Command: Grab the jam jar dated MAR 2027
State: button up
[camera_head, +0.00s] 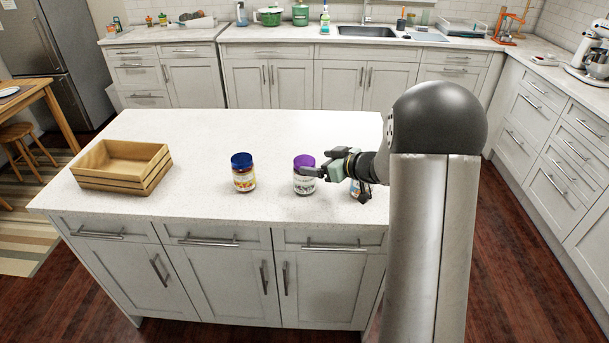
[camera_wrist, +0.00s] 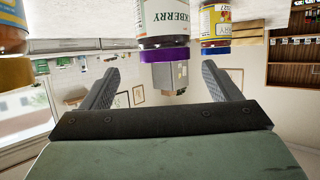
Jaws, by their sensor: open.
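A jar with a purple lid (camera_head: 304,160) stands upright on the white island; in the wrist view its label (camera_wrist: 166,16) reads in part "…KBERRY". A jar with a blue lid (camera_head: 243,172) and an orange-red label stands to its left. A third jar (camera_head: 358,190) is mostly hidden behind my gripper; its yellow lid (camera_wrist: 14,72) shows at the wrist view's left edge. My gripper (camera_head: 322,163) is open and empty beside the purple-lidded jar. In the wrist view, which is upside down, that jar stands ahead between the fingers.
The countertop (camera_head: 205,135) between and behind the jars is clear. Counters with a sink and appliances lie well beyond the island.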

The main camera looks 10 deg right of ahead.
aim_at(306, 161)
jog(key=shift+s+a+p+x, duration=0.1)
jog(key=shift+p+x, duration=0.25)
jog(key=shift+x, duration=1.15)
jog(key=shift+s+a+p+x, duration=0.1)
jog(key=shift+p+x, duration=0.2)
jog(key=shift+x, duration=1.25)
grip_shut()
jog(key=shift+r, duration=0.1)
